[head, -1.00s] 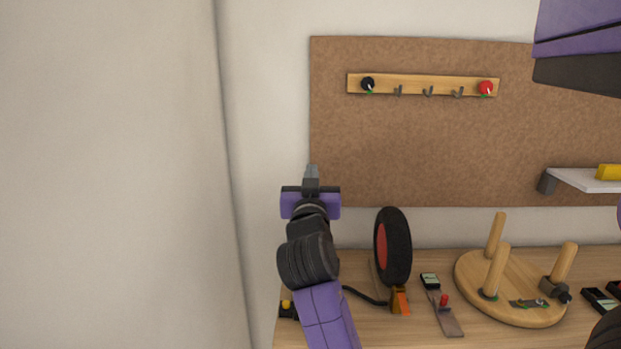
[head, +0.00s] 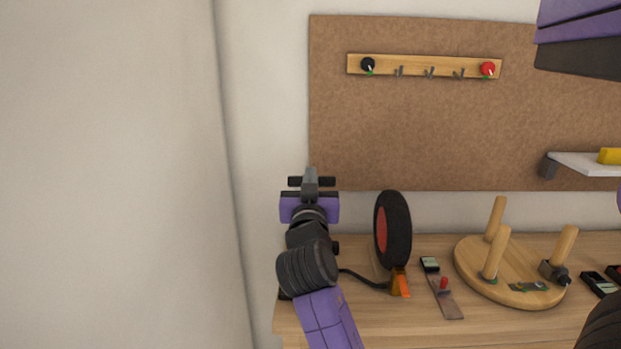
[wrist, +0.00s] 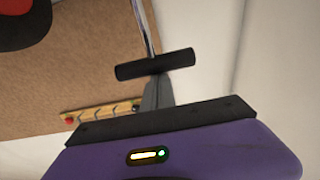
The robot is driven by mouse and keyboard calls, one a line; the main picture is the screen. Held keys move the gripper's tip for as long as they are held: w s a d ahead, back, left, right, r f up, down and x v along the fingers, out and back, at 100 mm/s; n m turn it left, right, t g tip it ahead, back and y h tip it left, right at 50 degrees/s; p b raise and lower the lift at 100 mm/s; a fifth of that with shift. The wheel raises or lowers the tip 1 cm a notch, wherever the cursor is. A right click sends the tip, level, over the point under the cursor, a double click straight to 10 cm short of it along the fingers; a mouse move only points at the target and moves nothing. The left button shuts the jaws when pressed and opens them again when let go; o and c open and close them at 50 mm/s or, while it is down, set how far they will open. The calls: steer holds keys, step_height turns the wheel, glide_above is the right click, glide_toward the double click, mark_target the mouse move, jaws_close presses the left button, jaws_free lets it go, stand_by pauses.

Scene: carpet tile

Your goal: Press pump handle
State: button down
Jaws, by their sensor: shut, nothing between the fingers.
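The pump handle is a black crossbar. In the wrist view the handle (wrist: 130,71) lies across the tips of my gripper (wrist: 157,84), with a metal rod running on beyond it. In the head view the ends of the handle (head: 326,181) stick out on both sides of my gripper (head: 311,173). My gripper is shut with nothing held between its fingers. Its tips are at the middle of the bar; I cannot tell whether they touch it. In the head view the pump's body is hidden behind my arm.
A black wheel with a red hub (head: 394,230) stands right of my arm, with a black hose (head: 362,279) near its base. A round wooden piece with pegs (head: 512,283) lies farther right on the workbench (head: 390,325). A hook rail (head: 425,67) hangs on the board behind.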

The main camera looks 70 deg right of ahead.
step_height(320, 180, down, 12)
steer(key=b, duration=0.9)
steer(key=shift+r+b, duration=0.15)
steer(key=shift+b, duration=0.25)
steer(key=shift+d, duration=0.1)
steer(key=shift+r, duration=0.1)
steer(key=r+p, duration=0.2)
steer(key=r, duration=0.1)
steer(key=r+p, duration=0.2)
steer(key=shift+w+d, duration=0.2)
steer(key=shift+d, duration=0.1)
steer(key=b+v, duration=0.2)
steer(key=v, duration=0.8)
steer(key=shift+b, duration=0.4)
steer(key=shift+a+f, duration=0.1)
